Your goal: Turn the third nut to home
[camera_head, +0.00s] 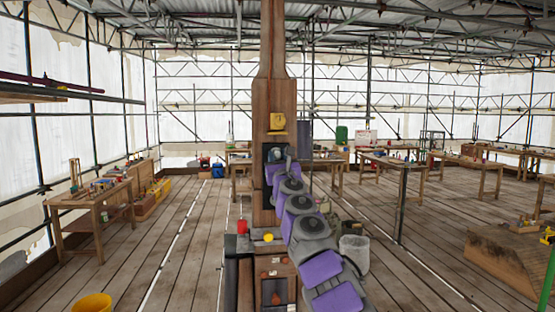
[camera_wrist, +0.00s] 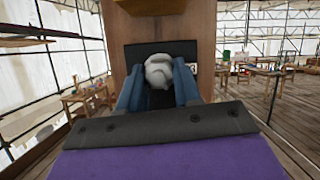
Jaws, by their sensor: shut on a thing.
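A tall wooden post (camera_head: 265,95) stands in front of me, with a dark recessed panel (camera_head: 268,197) in its face. In the wrist view the post (camera_wrist: 160,25) rises behind my gripper (camera_wrist: 158,85). Its two blue-grey fingers are shut on a pale grey rounded nut (camera_wrist: 160,70) in front of the dark panel (camera_wrist: 205,50). In the head view my gripper (camera_head: 276,156) is at the upper part of the recess, and my arm covers its right side. The nut's threads and turn angle cannot be made out. Other nuts cannot be told apart.
A yellow block (camera_head: 277,122) sits on the post just above the recess. A red cup (camera_head: 242,227) and a yellow round item (camera_head: 268,237) are near its base. A grey bin (camera_head: 354,250) stands right of my arm. Workbenches line the sides; the plank floor (camera_head: 170,250) at left is mostly clear.

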